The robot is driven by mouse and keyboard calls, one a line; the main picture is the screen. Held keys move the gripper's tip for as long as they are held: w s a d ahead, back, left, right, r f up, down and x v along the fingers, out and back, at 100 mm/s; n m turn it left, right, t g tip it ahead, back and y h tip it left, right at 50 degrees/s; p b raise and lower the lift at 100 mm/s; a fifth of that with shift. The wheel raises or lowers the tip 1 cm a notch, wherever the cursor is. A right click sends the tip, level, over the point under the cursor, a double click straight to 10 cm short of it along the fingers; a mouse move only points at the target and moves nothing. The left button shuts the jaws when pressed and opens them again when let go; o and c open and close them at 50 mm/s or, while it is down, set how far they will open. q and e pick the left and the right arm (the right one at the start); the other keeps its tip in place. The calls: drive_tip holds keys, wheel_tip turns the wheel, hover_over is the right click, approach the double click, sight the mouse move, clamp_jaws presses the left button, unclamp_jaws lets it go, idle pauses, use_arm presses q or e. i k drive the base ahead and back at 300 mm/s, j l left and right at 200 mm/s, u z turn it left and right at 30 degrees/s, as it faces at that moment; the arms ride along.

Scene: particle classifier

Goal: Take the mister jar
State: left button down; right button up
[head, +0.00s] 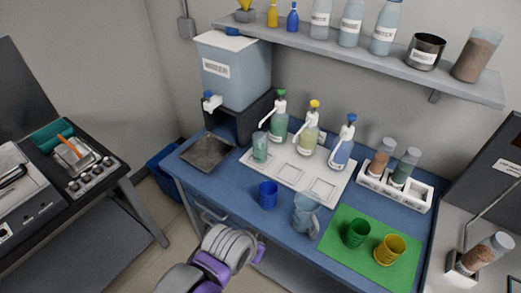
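No readable label marks a mister jar, so I cannot tell for certain which vessel it is. A translucent pale-blue jar (305,214) with a handle-like part on its right stands at the front edge of the blue table, left of the green mat. A grey and purple arm of mine (228,248) rises from the bottom, below the table's front edge. No gripper fingers can be made out.
A blue cup (268,194) stands left of the pale-blue jar. Green (356,233) and yellow (389,249) cups stand on the green mat (341,254). A white rack (394,189) holds two tubes. A shelf (370,61) with bottles overhangs the back. A water tank (236,85) stands back left.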

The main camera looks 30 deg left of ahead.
sight(259, 139)
drive_tip(key=j+u, duration=0.1)
drive_tip(key=u, duration=0.35)
drive_tip(key=i+u, duration=0.1)
drive_tip(key=u, duration=0.4)
drive_tip(key=j+u, duration=0.1)
drive_tip(key=u, duration=0.35)
drive_tip(key=i+l+u, duration=0.1)
drive_tip(key=u, duration=0.25)
drive_tip(key=i+l+u, duration=0.15)
drive_tip(key=u, duration=0.2)
